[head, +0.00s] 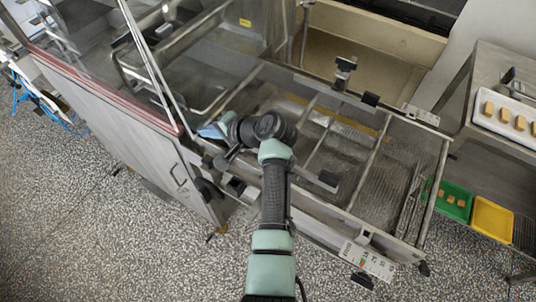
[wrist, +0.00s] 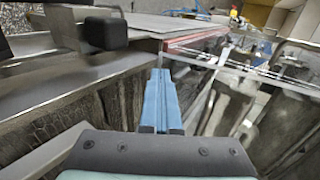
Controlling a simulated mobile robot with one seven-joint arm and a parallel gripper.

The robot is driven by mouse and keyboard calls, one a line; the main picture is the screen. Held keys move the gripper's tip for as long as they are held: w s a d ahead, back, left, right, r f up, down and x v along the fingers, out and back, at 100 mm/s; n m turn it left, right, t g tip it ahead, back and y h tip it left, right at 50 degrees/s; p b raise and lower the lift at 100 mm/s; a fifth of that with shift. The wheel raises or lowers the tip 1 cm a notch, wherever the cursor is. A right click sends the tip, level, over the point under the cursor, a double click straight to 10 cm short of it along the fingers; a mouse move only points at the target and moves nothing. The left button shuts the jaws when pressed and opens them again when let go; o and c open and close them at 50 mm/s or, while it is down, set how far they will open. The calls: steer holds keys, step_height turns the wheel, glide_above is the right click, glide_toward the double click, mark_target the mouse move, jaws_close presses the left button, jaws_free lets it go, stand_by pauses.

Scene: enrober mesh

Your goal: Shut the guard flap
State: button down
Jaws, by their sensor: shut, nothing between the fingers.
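The guard flap appears to be the clear panel in a thin metal frame (head: 150,62) at the upper left of the head view. It stands tilted up over the machine, above a red-edged side panel. A clear, pale-edged sheet (wrist: 235,66) also shows at the right of the wrist view, beyond the red strip. My gripper (head: 208,131) is at the near end of the red edge, close to the foot of the clear panel. Its blue fingers (wrist: 161,105) are together and empty. Whether they touch the panel or the edge cannot be told.
The wire-mesh conveyor (head: 400,175) with crossbars runs to the right under my arm. A black clamp knob (wrist: 104,30) stands close at left in the wrist view. A white tray of brown pieces (head: 505,118), a green tray (head: 455,213) and a yellow tray (head: 492,218) are at right.

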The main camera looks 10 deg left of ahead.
mark_target(197, 126)
steer(key=shift+t+y, duration=0.3)
steer(key=shift+y, duration=0.5)
steer(key=a+b, duration=0.1)
steer(key=w+a+b, duration=0.1)
steer(key=a+b, duration=0.1)
steer(key=a+f+b, duration=0.1)
steer(key=a, duration=0.1)
steer(key=shift+w+a+b, duration=0.2)
steer(key=shift+w+b, duration=0.15)
steer(key=shift+w, duration=0.05)
steer(key=shift+a, duration=0.2)
steer(key=shift+a+r+b, duration=0.2)
steer(key=shift+r+b, duration=0.1)
steer(key=shift+r, duration=0.05)
